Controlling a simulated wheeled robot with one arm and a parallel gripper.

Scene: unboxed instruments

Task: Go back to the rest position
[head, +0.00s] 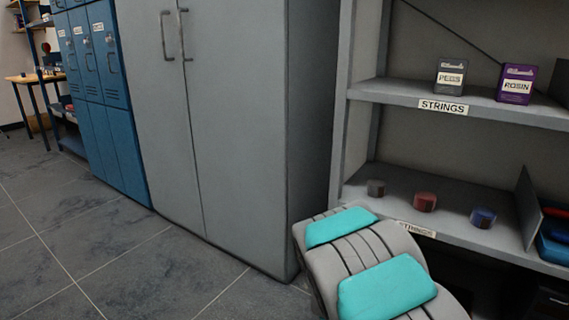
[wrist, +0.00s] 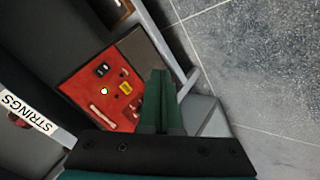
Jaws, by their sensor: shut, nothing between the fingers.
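My gripper (wrist: 159,75) shows in the wrist view, its two green fingers shut together with nothing between them. It points toward a red panel (wrist: 80,95) carrying several small items, which lies beyond and left of the fingertips. I cannot tell how far the panel is from the fingers. In the head view only my arm, grey with teal pads, shows in front of the shelf at the lower right; my gripper is hidden there.
A grey shelf (head: 390,90) holds a grey PEGS box (head: 450,78), a purple ROSIN box (head: 515,84) and several small round items. A grey cabinet (head: 240,110) and blue lockers (head: 105,70) stand left. The tiled floor (head: 80,230) is clear at left.

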